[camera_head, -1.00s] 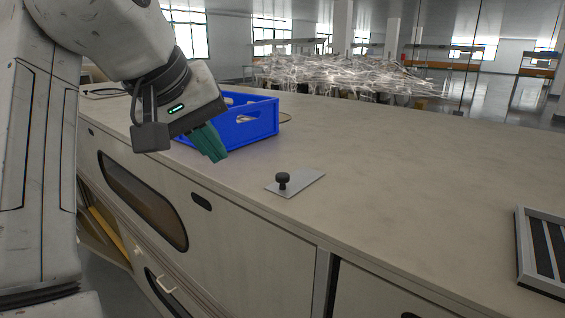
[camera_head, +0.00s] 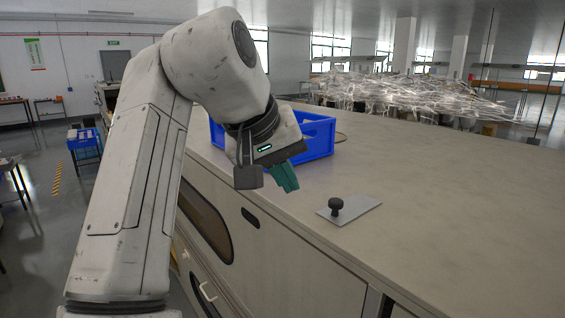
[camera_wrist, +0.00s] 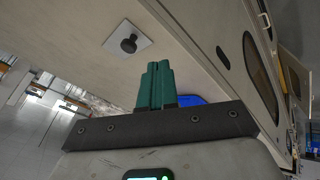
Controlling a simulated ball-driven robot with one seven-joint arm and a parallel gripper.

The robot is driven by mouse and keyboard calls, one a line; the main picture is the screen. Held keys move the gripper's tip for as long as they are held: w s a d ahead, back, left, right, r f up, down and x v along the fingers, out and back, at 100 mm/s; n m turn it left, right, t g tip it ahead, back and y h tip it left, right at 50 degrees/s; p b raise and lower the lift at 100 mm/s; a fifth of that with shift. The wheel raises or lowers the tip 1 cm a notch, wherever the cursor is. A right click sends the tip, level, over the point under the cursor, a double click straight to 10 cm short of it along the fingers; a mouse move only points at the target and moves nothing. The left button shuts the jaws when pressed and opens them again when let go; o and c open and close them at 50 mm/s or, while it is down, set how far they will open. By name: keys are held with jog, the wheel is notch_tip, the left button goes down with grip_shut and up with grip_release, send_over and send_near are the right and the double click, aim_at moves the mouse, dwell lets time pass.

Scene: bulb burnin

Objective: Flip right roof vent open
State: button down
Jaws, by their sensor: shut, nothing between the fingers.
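A thin grey plate (camera_head: 357,212) with a black knob (camera_head: 335,205) standing on it lies on the bench top (camera_head: 430,170) in the head view. The plate (camera_wrist: 142,38) and knob (camera_wrist: 129,45) also show in the wrist view, ahead of the fingers. My gripper (camera_head: 286,180) is shut and empty, its green fingers pressed together, above the bench beside the blue crate. In the wrist view my gripper (camera_wrist: 156,75) is apart from the knob. I cannot tell from these frames which part is the right roof vent.
A blue crate (camera_head: 318,138) stands on the bench just behind my gripper. The bench's front face has a dark window (camera_head: 205,222) and a pale handle (camera_head: 208,291). The top right of the plate is clear. Another blue crate (camera_head: 84,140) stands at the far left.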

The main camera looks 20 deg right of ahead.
jog(key=d+f, duration=0.2)
jog(key=w+d+f, duration=0.1)
jog(key=d+f, duration=0.1)
jog(key=shift+w+d+f+p, duration=0.15)
jog(key=shift+d+p, duration=0.25)
jog(key=shift+d+f, duration=0.2)
jog(key=shift+d, duration=0.45)
jog(key=shift+d, duration=0.1)
jog(key=p, duration=0.4)
send_over(352, 200)
jog(key=s+a, duration=0.2)
jog(key=a, duration=0.1)
jog(key=shift+r, duration=0.15)
jog(key=shift+w+d, duration=0.1)
jog(key=shift+d, duration=0.05)
